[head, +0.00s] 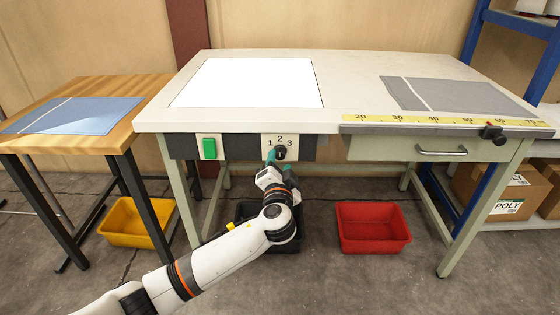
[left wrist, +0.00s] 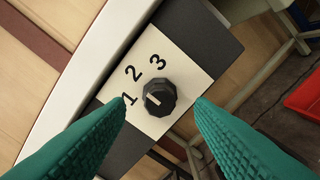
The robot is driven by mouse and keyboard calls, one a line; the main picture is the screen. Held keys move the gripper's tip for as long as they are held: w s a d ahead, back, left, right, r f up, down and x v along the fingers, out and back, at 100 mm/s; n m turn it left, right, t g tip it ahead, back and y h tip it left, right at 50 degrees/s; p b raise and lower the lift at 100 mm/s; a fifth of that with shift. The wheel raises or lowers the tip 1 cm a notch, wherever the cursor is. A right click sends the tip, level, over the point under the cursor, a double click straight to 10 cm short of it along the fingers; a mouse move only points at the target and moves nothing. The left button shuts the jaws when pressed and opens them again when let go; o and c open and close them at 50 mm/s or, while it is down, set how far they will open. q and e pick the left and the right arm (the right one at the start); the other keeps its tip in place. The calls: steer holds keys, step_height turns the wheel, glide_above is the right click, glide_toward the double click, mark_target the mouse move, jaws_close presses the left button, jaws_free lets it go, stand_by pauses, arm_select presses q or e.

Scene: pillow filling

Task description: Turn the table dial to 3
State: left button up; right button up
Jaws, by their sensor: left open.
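The table dial (head: 280,152) is a black knob on a white plate marked 1, 2 and 3, on the front of the large work table (head: 345,62). In the left wrist view the dial (left wrist: 159,97) shows a white mark pointing toward the 1. My left gripper (head: 279,161) is at the front of the dial in the head view. In the left wrist view its teal fingers (left wrist: 160,108) are open, one on each side of the knob, with gaps showing between them and it. My right gripper is in neither view.
A green button (head: 209,148) is left of the dial plate. A drawer (head: 440,150) and yellow ruler (head: 430,120) are at the right. A yellow bin (head: 135,222), a red bin (head: 372,228) and a dark bin partly behind my arm stand on the floor.

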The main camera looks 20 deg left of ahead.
mark_target(280, 154)
arm_select(q)
steer(key=shift+x, duration=1.45)
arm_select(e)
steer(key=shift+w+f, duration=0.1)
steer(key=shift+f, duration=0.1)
arm_select(q)
steer(key=shift+c, duration=0.4)
steer(key=c, duration=0.9)
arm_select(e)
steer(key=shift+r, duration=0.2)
arm_select(q)
steer(key=m+p, duration=0.2)
steer(key=m, duration=0.1)
steer(key=shift+r, duration=0.15)
steer(key=m+p, duration=0.2)
steer(key=m, duration=0.1)
steer(key=shift+p, duration=0.3)
steer(key=m+p, duration=0.2)
steer(key=m, duration=0.1)
steer(key=shift+m, duration=0.6)
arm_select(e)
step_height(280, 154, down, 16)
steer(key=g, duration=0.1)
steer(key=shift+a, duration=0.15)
